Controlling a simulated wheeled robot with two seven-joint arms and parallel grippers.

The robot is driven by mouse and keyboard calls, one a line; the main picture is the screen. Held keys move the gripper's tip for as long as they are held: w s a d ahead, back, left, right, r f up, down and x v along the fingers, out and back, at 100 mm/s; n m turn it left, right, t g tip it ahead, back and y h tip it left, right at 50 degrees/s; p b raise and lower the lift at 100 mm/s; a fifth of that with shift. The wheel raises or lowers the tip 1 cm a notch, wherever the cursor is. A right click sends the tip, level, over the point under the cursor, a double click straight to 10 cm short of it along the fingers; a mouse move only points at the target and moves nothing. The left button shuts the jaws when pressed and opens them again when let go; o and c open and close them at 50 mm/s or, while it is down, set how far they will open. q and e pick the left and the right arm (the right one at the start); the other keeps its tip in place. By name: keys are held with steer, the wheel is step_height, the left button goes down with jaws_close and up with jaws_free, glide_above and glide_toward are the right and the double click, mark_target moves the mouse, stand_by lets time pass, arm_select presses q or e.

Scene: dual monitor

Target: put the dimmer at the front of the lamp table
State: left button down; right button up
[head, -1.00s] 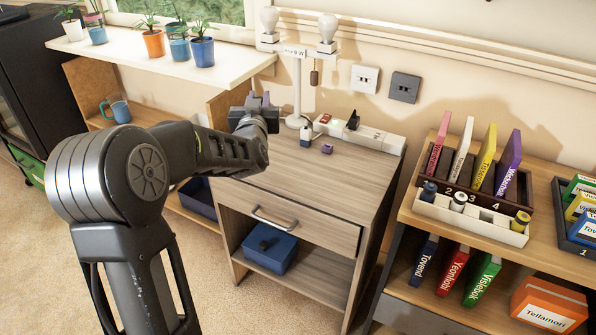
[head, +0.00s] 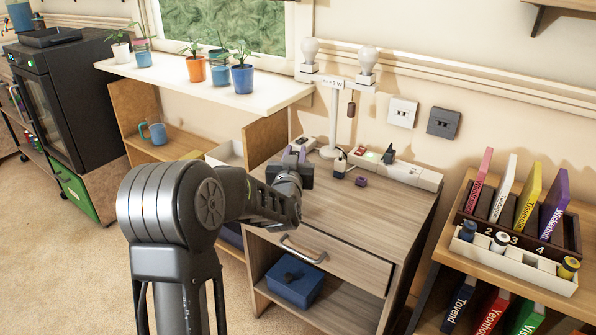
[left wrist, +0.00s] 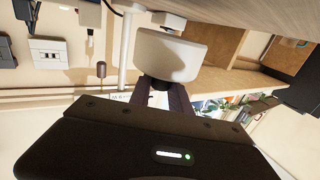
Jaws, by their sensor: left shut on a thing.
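The lamp table (head: 365,215) is wood-grained, with a drawer and an open shelf. The lamp (head: 333,115), white with two bulbs, stands at its back left. My left gripper (head: 296,155) is over the table's back left part, left of the lamp's foot. In the left wrist view its fingers (left wrist: 163,97) are shut on a white rounded block with a dark knob, which looks like the dimmer (left wrist: 172,56). The block appears clear of the table top, but the gap is hard to judge. In the head view it is mostly hidden behind the gripper. My right gripper is not in view.
A power strip (head: 408,172) with plugs runs along the table's back. A small dark-and-white block (head: 340,167) and a purple block (head: 361,181) lie before it. The front of the table top is clear. A blue box (head: 295,283) sits on the shelf below.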

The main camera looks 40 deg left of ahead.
arm_select(q)
steer(key=shift+f+b, duration=0.5)
steer(key=shift+f, duration=1.3)
steer(key=shift+f, duration=0.1)
steer(key=c, duration=1.2)
jaws_free()
steer(key=p+v, duration=0.1)
steer(key=v, duration=1.1)
